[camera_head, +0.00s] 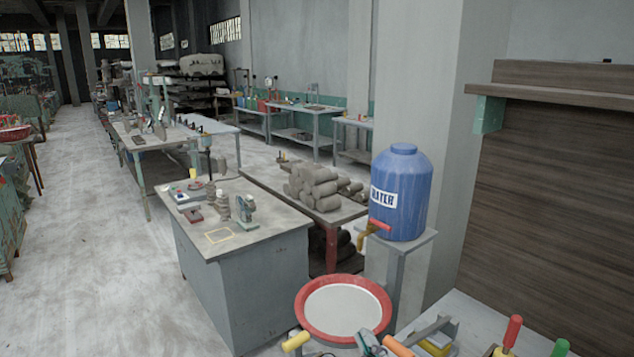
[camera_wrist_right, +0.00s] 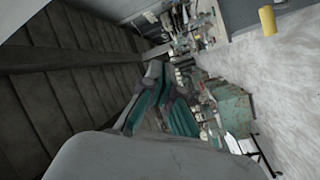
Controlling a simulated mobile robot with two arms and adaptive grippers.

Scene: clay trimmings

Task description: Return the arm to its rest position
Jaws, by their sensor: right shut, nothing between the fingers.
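My right gripper (camera_wrist_right: 160,88) shows in the right wrist view, its grey and teal fingers beyond the pale wrist housing. It is shut, with nothing held between the fingers. In the head view, a small grey-teal part at the bottom edge may belong to it, but most of that arm is out of frame. My left gripper is not in view.
A blue water barrel (camera_head: 402,185) with a tap stands on a grey stand. A red-rimmed basin (camera_head: 345,279) is below it. A pale bench (camera_head: 474,312) with coloured tool handles is at lower right. A grey workbench (camera_head: 255,243) stands at centre-left. Floor (camera_head: 90,270) is clear left.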

